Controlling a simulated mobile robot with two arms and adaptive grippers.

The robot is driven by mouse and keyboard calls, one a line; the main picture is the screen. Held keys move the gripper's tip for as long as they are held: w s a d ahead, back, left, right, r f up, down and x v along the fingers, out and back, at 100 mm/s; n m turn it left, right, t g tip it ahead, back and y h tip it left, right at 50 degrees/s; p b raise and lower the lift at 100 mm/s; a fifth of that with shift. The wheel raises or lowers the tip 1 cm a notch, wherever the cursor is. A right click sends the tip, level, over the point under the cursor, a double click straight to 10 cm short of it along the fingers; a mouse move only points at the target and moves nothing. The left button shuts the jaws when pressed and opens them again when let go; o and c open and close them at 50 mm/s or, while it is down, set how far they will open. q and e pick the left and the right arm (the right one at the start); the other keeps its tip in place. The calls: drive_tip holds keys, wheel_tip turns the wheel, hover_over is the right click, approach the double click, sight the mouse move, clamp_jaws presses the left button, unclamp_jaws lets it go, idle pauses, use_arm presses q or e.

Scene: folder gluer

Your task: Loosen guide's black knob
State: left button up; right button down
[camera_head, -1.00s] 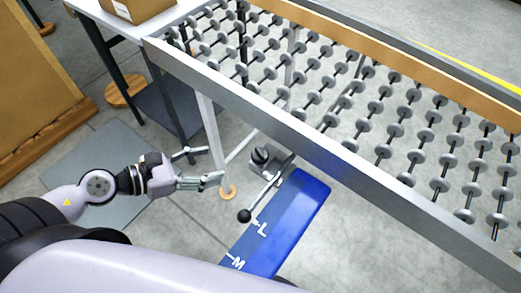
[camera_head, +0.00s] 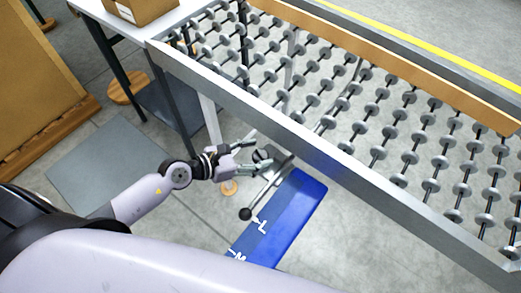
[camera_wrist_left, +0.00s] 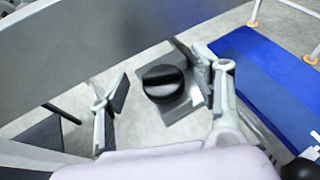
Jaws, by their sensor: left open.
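The guide's black knob (camera_wrist_left: 164,82) sits on a small grey block (camera_wrist_left: 180,106) in the left wrist view. It shows between the two open fingers and a little beyond them, with clear gaps on both sides. In the head view the knob (camera_head: 261,155) is partly hidden by the fingers. My left gripper (camera_head: 250,155) is open, empty and right at the knob; it also shows in the left wrist view (camera_wrist_left: 163,95). A lever with a black ball end (camera_head: 246,214) runs down from beside the knob. My right gripper is not in view.
A blue plate (camera_head: 290,215) marked L and M lies right of the lever. The roller conveyor's metal side rail (camera_head: 330,165) runs close beyond the knob. A table with a cardboard box (camera_head: 140,8) stands at the top left. Grey floor is free at the lower right.

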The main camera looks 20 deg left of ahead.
use_arm(q)
drive_tip(key=shift+x, duration=1)
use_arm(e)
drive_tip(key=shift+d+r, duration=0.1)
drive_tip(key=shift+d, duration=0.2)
